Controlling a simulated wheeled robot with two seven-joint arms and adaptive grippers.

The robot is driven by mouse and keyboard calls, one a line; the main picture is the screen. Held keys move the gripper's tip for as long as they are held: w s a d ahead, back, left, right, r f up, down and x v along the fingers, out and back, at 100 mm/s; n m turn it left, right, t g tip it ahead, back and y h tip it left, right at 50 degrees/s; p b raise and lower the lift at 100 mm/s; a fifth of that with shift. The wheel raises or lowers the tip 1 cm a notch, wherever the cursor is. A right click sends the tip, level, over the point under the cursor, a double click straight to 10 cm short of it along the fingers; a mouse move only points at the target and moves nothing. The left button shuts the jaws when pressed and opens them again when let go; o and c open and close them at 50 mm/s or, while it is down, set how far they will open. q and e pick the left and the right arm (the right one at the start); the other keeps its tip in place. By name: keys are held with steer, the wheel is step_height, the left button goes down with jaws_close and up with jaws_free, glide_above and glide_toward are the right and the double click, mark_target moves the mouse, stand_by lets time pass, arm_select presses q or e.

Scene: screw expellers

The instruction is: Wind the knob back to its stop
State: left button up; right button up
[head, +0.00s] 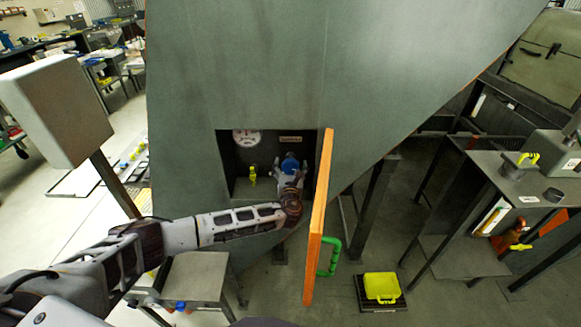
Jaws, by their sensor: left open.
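The blue knob (290,163) sits inside a dark square recess (225,165) in the large grey-green machine housing. My left arm reaches in from the lower left. My left gripper (289,174) is at the recess, right in front of the knob, with its open fingers close around the knob's lower part. I cannot tell whether the fingers touch it. The gripper hides part of the knob and whatever is below it. My right gripper is not in view.
The orange door (319,220) with a green handle (329,257) stands open just right of my gripper. The recess also holds a white gauge (247,137) and a small yellow fitting (252,176).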

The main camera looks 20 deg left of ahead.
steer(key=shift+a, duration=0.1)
arm_select(q)
steer(key=c, duration=1)
steer(key=shift+c, duration=0.2)
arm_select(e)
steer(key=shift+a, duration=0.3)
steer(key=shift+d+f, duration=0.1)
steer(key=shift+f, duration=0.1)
